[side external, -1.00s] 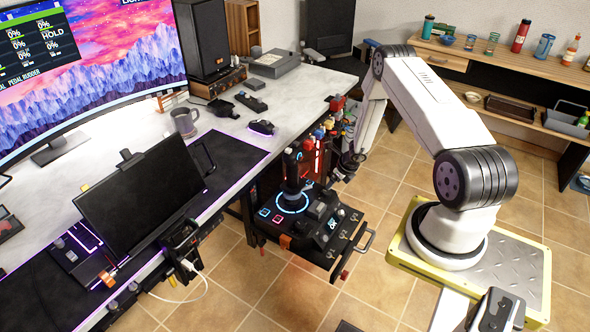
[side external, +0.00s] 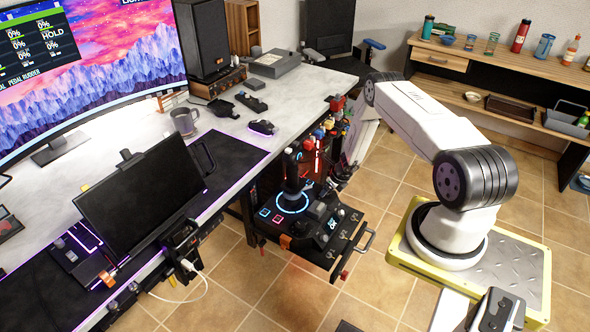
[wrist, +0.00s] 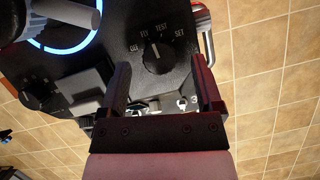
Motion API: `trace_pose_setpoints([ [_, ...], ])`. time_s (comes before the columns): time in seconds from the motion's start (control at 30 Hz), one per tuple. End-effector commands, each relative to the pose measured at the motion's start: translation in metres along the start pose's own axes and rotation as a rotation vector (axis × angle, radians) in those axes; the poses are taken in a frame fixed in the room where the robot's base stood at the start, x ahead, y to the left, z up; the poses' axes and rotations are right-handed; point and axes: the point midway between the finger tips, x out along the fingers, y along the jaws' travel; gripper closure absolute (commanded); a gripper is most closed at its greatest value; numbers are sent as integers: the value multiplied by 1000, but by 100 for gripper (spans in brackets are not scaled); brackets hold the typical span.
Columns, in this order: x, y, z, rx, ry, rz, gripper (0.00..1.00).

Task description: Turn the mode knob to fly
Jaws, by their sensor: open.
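The mode knob (wrist: 158,58) is a round black dial with a pale pointer mark, seen in the wrist view. Printed labels, including FLY and TEST, arc above it. The mark points up towards the FLY and TEST side; I cannot tell exactly which label it meets. My gripper (wrist: 160,72) is open, with one dark finger on each side below the knob and nothing held. The knob shows between and just beyond the fingertips; no contact is visible. In the side view the black control panel (side external: 318,232) shows, but the knob is too small to pick out and my gripper is not clear.
A joystick (side external: 293,180) with a glowing blue ring stands on the panel; the ring also shows in the wrist view (wrist: 75,48). Another small knob (wrist: 35,95) is at the left. A metal handle (side external: 363,240) juts from the panel's right edge. Tiled floor lies right.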

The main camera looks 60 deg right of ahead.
Motion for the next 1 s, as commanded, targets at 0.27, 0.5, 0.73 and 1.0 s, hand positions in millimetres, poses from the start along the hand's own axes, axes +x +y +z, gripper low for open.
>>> trace_pose_setpoints([
  [0.27,15,0,0,-1,1,0,16],
  [0.5,18,0,0,-1,1,-1,16],
  [0.73,18,0,0,0,0,-1,42],
  [1.0,17,0,0,0,0,-1,100],
])
